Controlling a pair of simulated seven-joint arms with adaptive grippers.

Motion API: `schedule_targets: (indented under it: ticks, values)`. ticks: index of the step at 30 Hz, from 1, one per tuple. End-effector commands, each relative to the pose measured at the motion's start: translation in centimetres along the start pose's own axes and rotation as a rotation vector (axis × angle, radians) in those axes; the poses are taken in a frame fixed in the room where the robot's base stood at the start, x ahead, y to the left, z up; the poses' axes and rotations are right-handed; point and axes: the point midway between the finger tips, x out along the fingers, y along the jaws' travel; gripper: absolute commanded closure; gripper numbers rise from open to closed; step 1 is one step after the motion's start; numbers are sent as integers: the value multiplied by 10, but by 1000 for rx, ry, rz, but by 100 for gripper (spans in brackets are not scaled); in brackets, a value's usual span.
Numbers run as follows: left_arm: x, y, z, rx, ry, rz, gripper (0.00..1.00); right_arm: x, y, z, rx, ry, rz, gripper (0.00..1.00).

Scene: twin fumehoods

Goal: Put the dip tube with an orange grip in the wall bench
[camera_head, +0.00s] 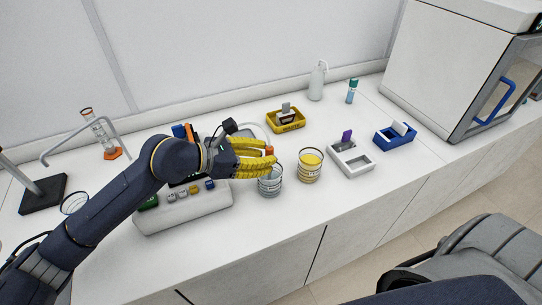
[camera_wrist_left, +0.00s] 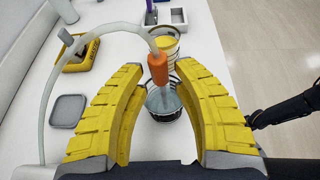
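The dip tube stands in a glass beaker of clear liquid (camera_head: 270,187) on the white wall bench (camera_head: 300,222). Its orange grip (camera_wrist_left: 158,68) is at the upper end, and a pale hose runs from it in an arc to the left. My left gripper (camera_wrist_left: 159,70) has its yellow fingers apart, one on each side of the orange grip, with a gap showing on both sides. In the head view the left gripper (camera_head: 268,159) hangs just above the beaker and hides part of the tube. My right gripper is not identifiable in either view.
A beaker of yellow liquid (camera_head: 310,166) stands close to the right. A yellow tray (camera_head: 286,125), a white tray (camera_head: 350,165) and a blue holder (camera_head: 393,138) lie beyond. A hotplate-like device (camera_head: 183,212) sits under my left arm. Clear bench lies in front of the beakers.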

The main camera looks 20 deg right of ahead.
Motion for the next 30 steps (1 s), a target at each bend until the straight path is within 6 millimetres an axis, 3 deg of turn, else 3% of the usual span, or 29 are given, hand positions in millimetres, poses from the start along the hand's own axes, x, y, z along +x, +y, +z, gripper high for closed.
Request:
schedule_targets:
  ticks: [6,15,30]
  values:
    - [-41,1,0,2,0,3,71,0,0,0,0,0,0,100]
    - [-80,0,0,0,0,1,71,0,0,0,0,0,0,100]
    - [-93,0,0,1,-1,0,71,0,0,0,0,0,0,100]
